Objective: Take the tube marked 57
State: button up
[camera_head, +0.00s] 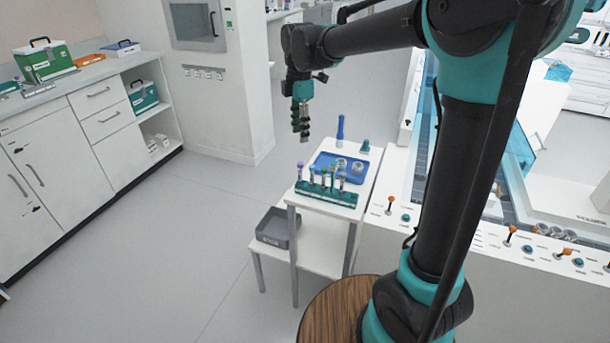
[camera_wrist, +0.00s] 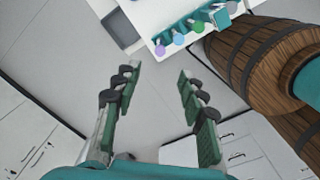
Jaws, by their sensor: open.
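A green rack (camera_head: 326,194) stands on the small white table and holds several upright tubes (camera_head: 333,175) with purple, blue, green and pale caps. The number 57 cannot be read on any tube. In the wrist view several caps show at the top, among them a purple cap (camera_wrist: 160,50), a blue cap (camera_wrist: 178,39) and a green cap (camera_wrist: 197,27). My gripper (camera_head: 304,135) is in the air above and to the left of the rack, apart from it. In the wrist view my gripper (camera_wrist: 157,75) is open, with nothing between its fingers.
A blue tray (camera_head: 326,159) with metal cups lies behind the rack, and a blue upright object (camera_head: 340,128) stands farther back. A grey bin (camera_head: 272,229) sits on a lower shelf. A wooden barrel (camera_head: 340,312) is in front. Open floor lies left.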

aim_at(301, 174)
notch_tip(301, 174, down, 17)
jog(key=shift+r, duration=0.1)
dwell(0.6)
jog(key=shift+c, duration=0.5)
grip_shut()
